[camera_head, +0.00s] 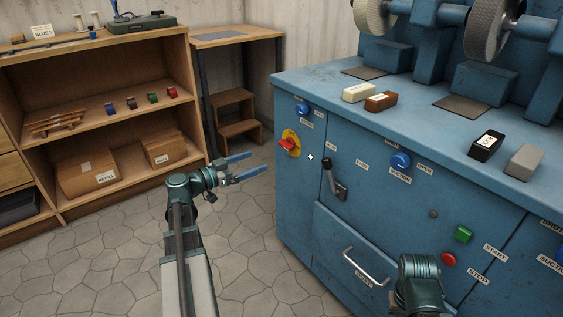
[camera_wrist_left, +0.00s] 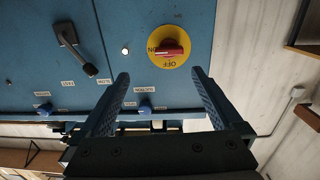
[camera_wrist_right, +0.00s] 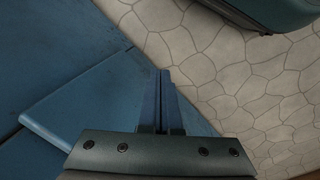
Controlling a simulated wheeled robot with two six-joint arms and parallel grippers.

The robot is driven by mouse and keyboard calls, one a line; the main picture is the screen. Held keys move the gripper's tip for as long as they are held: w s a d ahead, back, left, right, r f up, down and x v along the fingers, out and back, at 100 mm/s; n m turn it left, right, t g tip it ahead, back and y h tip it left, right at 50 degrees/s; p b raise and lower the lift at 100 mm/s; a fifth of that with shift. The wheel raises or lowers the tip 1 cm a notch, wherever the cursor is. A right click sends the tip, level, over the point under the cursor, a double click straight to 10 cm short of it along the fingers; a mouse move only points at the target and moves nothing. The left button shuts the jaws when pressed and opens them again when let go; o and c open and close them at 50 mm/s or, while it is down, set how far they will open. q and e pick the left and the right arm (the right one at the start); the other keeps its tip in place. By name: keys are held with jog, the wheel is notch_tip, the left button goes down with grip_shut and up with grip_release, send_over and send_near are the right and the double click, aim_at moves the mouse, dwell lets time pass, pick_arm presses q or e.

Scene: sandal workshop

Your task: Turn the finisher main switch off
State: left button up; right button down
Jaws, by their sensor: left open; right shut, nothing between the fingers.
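The finisher main switch is a red knob on a yellow disc (camera_head: 289,143), on the left part of the blue machine's front. In the left wrist view the red knob (camera_wrist_left: 172,49) lies crosswise, one end at the ON mark; the OFF mark is below it. A small white lamp (camera_wrist_left: 125,50) beside it looks lit. My left gripper (camera_head: 256,164) is open and empty, pointing at the switch from a short way off, its fingers (camera_wrist_left: 160,76) apart below the knob in the left wrist view. My right gripper (camera_wrist_right: 160,75) is shut and empty, low by the machine's front.
The blue finisher (camera_head: 305,215) also carries a black lever (camera_head: 328,178), blue suction knob (camera_head: 400,160), green start button (camera_head: 463,234), red stop button (camera_head: 448,259) and drawer handle (camera_head: 366,266). A wooden shelf (camera_head: 125,85) stands at left. The floor between is clear.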

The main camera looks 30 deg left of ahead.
aim_at(283, 146)
pick_arm(q)
jog(key=shift+t, duration=0.3)
jog(key=x, duration=0.4)
jog(key=a+x, duration=0.1)
jog(key=x, duration=0.7)
jog(key=shift+w+a+f, duration=0.1)
jog(key=shift+w, duration=0.6)
jog(key=c, duration=1.3)
